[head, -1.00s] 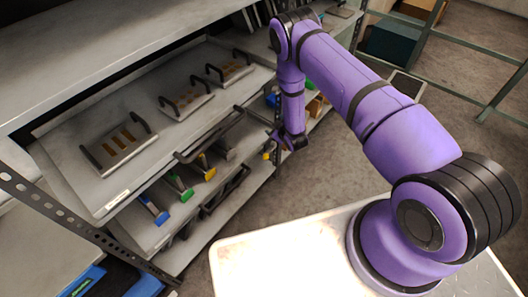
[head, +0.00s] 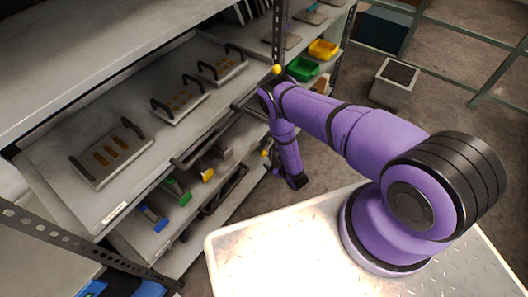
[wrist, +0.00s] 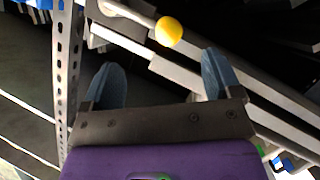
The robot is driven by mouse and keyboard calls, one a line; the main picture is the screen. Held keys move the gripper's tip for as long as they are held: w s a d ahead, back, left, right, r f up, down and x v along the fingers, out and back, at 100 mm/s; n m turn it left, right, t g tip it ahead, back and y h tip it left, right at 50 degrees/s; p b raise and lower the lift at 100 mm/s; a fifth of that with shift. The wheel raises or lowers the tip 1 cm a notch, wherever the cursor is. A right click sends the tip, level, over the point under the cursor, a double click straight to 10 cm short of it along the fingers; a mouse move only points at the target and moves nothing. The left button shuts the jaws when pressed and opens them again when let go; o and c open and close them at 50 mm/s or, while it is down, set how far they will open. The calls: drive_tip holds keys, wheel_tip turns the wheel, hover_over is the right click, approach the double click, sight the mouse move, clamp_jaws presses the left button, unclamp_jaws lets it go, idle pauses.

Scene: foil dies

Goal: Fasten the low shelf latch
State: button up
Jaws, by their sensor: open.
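A yellow ball knob (wrist: 168,31) on a grey lever shows in the wrist view, just beyond and between my fingertips, not touching them. In the head view a small yellow knob (head: 264,153) sits at the right end of the lower pull-out shelf (head: 140,240), beside the upright and partly crowded by my arm. A second yellow knob (head: 276,69) sits higher, at the upper shelf's end. My gripper (wrist: 163,75) is open and empty; in the head view its end (head: 297,182) hangs low, right of the rack. I cannot tell the latch's position.
The upper pull-out shelf (head: 60,165) carries several handled die plates. Blue, green and yellow handled tools lie on the lower shelf. Green (head: 302,69) and yellow bins (head: 323,49) stand behind my arm. The perforated post (wrist: 67,60) is left of my fingers.

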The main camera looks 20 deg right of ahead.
sight(265, 151)
drive_tip(key=x, duration=0.7)
drive_tip(key=shift+w, duration=0.25)
drive_tip(key=c, duration=1.3)
